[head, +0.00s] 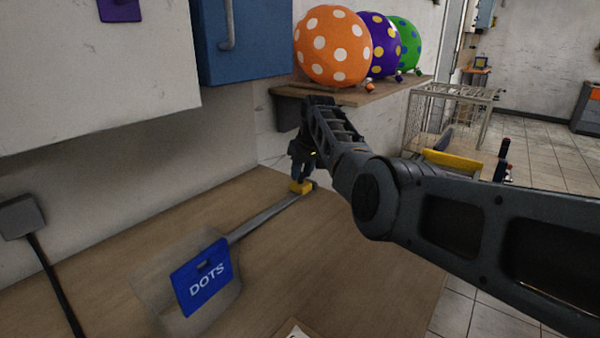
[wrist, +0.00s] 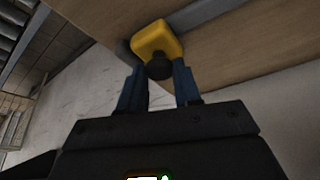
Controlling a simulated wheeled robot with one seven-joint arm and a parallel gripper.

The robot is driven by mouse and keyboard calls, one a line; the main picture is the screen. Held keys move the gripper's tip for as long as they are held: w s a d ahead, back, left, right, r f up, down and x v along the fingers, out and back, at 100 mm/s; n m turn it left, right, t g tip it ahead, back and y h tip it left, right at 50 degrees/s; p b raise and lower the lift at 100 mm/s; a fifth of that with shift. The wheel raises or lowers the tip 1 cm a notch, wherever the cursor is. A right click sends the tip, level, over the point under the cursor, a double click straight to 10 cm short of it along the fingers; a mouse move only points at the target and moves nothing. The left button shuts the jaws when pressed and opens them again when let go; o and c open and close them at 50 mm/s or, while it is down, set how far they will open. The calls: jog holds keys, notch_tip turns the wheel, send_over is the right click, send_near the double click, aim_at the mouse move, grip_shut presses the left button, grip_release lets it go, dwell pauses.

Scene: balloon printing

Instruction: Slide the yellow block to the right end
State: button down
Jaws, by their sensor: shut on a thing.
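The yellow block (head: 301,187) sits at the far right end of a grey rail (head: 262,217) on the wooden bench, in the head view. In the wrist view the yellow block (wrist: 157,40) shows just beyond my fingers, with a dark round knob (wrist: 159,67) on its near side. My gripper (head: 298,174) is at the block, fingers pointing down. In the wrist view my gripper (wrist: 160,77) has its two blue fingers on either side of the knob, shut on it.
A blue DOTS plate (head: 202,277) lies in a clear holder at the rail's near end. A blue cabinet (head: 243,40) hangs above the bench. Orange, purple and green dotted balls stand on a shelf (head: 385,93) behind my arm.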

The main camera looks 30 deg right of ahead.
jog(key=c, duration=0.8)
grip_release()
jog(key=shift+r, duration=0.15)
jog(key=v, duration=0.7)
jog(key=shift+s+r, duration=0.15)
jog(key=shift+r, duration=0.1)
